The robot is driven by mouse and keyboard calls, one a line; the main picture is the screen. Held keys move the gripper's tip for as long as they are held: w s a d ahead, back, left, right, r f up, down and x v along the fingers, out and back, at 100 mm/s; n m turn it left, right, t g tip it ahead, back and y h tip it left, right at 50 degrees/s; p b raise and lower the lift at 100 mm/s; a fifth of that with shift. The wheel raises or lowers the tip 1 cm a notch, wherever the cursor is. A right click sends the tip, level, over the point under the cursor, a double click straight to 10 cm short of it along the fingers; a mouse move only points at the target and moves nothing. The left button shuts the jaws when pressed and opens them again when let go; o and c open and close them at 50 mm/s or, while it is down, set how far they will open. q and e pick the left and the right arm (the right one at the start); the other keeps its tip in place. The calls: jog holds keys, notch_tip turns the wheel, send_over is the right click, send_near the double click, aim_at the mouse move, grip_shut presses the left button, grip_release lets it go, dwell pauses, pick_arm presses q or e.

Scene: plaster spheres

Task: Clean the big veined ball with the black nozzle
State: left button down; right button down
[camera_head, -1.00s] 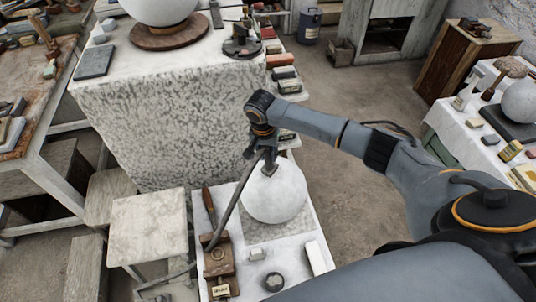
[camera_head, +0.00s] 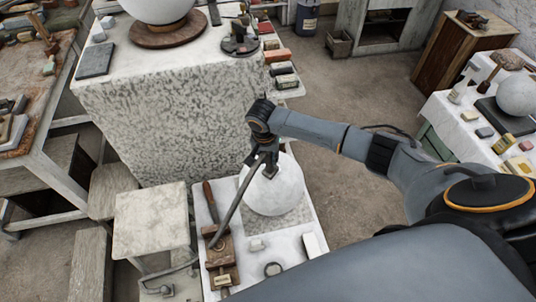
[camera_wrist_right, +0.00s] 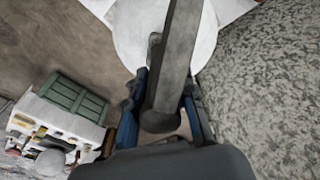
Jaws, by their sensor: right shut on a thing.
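My right gripper (camera_head: 263,160) is shut on a long dark grey tube, which I take to be the black nozzle (camera_head: 237,206). The tube slants down to the left, its lower end over a wooden block on the small table. It also fills the middle of the right wrist view (camera_wrist_right: 178,55). A pale ball (camera_head: 274,190) stands on the small white table just behind the gripper; contact cannot be told. A larger pale ball (camera_head: 157,8), cut off by the top edge, sits on a round wooden base. No veins can be made out on either. My left gripper is not seen.
The small white table (camera_head: 312,215) holds a wooden-handled tool (camera_head: 210,200), a wooden block (camera_head: 220,255) and small pieces. A speckled stone block (camera_head: 165,125) stands behind it. A stool (camera_head: 150,222) is at left. Another ball (camera_head: 517,96) is on the right table. Floor between is bare.

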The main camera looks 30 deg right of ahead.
jog(key=shift+w, duration=0.1)
jog(key=shift+w+d+r+b, duration=0.1)
jog(key=shift+w+d+b, duration=0.1)
jog(key=shift+w, duration=0.5)
jog(key=shift+w+d+r+b, duration=0.1)
jog(key=shift+w+d, duration=0.1)
jog(key=shift+w, duration=0.5)
jog(key=shift+s+a+r+p, duration=0.3)
jog(key=shift+s+r, duration=0.3)
jog(key=shift+s, duration=0.25)
jog(key=shift+w+r, duration=0.1)
jog(key=shift+a+r, duration=0.1)
jog(key=shift+r, duration=1.05)
